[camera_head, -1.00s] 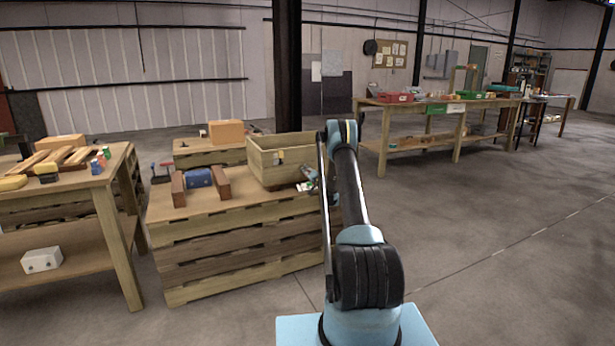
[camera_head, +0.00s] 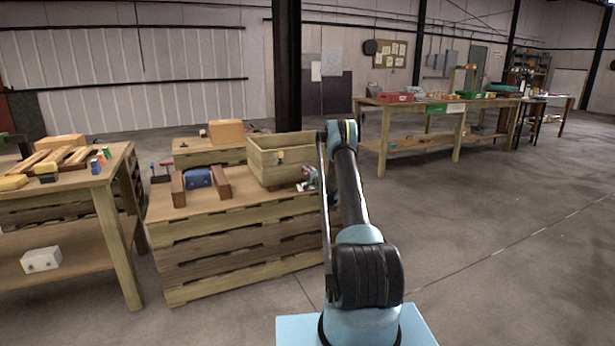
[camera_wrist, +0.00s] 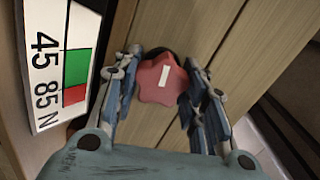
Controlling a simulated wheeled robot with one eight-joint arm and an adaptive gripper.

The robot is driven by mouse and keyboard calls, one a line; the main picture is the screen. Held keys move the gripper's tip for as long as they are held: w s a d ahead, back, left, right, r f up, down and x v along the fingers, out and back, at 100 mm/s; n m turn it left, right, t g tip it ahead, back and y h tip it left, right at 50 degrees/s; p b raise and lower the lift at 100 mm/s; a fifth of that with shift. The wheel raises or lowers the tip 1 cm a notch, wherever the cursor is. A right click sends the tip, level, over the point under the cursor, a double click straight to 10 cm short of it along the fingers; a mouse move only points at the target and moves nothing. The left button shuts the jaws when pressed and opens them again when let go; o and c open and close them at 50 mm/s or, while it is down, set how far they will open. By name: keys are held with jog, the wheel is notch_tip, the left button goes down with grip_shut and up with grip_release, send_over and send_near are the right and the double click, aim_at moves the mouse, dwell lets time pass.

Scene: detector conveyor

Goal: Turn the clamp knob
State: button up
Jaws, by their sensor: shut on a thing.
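The clamp knob (camera_wrist: 160,80) is red, lobed like a star, with a white mark on its face. It shows in the middle of the wrist view, against pale wooden boards. My gripper (camera_wrist: 163,92) is around it, one finger on each side, shut on it. The left finger lies close along its left edge; contact at the right finger is hard to see. In the head view my gripper (camera_head: 308,180) is small at the wooden crate's right front corner, and the knob cannot be made out there.
A white scale plate (camera_wrist: 62,65) with green and red fields and "45 85 N" stands left of my gripper. The open wooden crate (camera_head: 263,172) sits on a pallet stack (camera_head: 220,252). A blue object (camera_head: 198,178) lies between brown blocks. Open floor lies to the right.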

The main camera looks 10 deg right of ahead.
jog(key=shift+d, duration=0.3)
jog(key=o, duration=0.8)
jog(key=shift+f, duration=0.1)
jog(key=shift+o, duration=1.4)
jog(key=shift+a, duration=0.15)
jog(key=v, duration=1.2)
